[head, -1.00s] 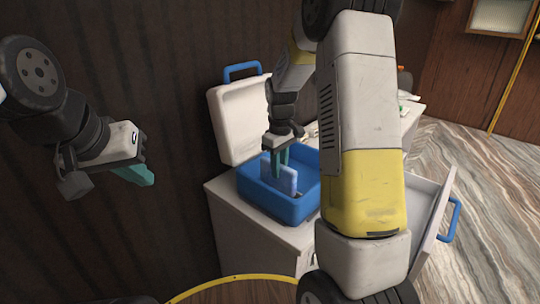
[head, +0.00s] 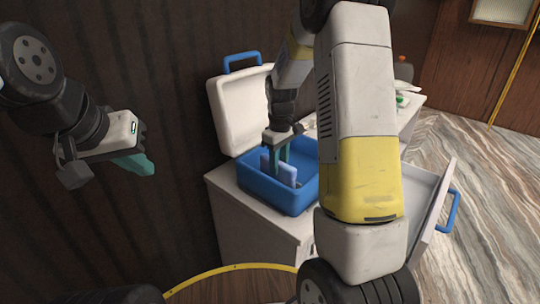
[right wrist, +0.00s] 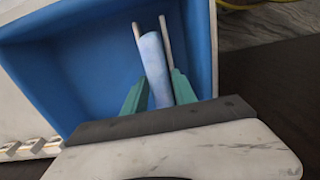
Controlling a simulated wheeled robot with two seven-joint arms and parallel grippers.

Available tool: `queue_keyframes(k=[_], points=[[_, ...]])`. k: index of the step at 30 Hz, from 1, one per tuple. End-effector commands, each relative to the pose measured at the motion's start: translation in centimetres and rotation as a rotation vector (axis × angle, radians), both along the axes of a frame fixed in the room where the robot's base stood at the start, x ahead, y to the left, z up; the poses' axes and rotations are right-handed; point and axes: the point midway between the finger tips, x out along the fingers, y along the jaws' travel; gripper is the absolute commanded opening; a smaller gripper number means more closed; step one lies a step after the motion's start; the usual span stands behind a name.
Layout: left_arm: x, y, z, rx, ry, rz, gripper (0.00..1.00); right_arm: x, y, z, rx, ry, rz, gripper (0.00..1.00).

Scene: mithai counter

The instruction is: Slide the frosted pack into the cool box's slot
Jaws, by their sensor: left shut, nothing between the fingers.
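The frosted pack (head: 287,175) is a pale blue slab standing on edge inside the open blue cool box (head: 283,204). In the right wrist view the pack (right wrist: 156,70) stands between two thin pale dividers (right wrist: 138,48), its lower end hidden by my gripper. My right gripper (head: 279,157) reaches down into the box. Its teal fingers (right wrist: 158,76) are spread on either side of the pack, with narrow gaps visible. My left gripper (head: 138,164) is shut and empty, away to the left in front of the dark wall.
The cool box's white lid (head: 240,112) stands open behind it, with a blue handle. The box sits on a white counter (head: 240,213). An open drawer (head: 428,205) sticks out at right. My right arm hides part of the counter. Small items (head: 402,99) lie further back.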

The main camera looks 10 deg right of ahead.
Motion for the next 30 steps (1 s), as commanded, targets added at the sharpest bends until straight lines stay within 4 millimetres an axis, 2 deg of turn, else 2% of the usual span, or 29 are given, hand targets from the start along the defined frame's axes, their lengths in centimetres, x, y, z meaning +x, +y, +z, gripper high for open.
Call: queue_keyframes(k=[2, 13, 24, 30], points=[[0.0, 0.0, 0.0, 0.000, 0.000, 0.000, 0.00, 0.0, 0.0, 0.0, 0.000, 0.000, 0.000, 0.49], [0.0, 0.0, 0.0, 0.000, 0.000, 0.000, 0.00, 0.0, 0.0, 0.5, 0.000, -0.001, 0.000, 0.49], [0.0, 0.0, 0.0, 0.000, 0.000, 0.000, 0.00, 0.1, 0.0, 6.3, 0.000, -0.003, -0.001, 0.49], [0.0, 0.0, 0.0, 0.000, 0.000, 0.000, 0.00, 0.0, 0.0, 7.8, 0.001, -0.001, 0.000, 0.49]])
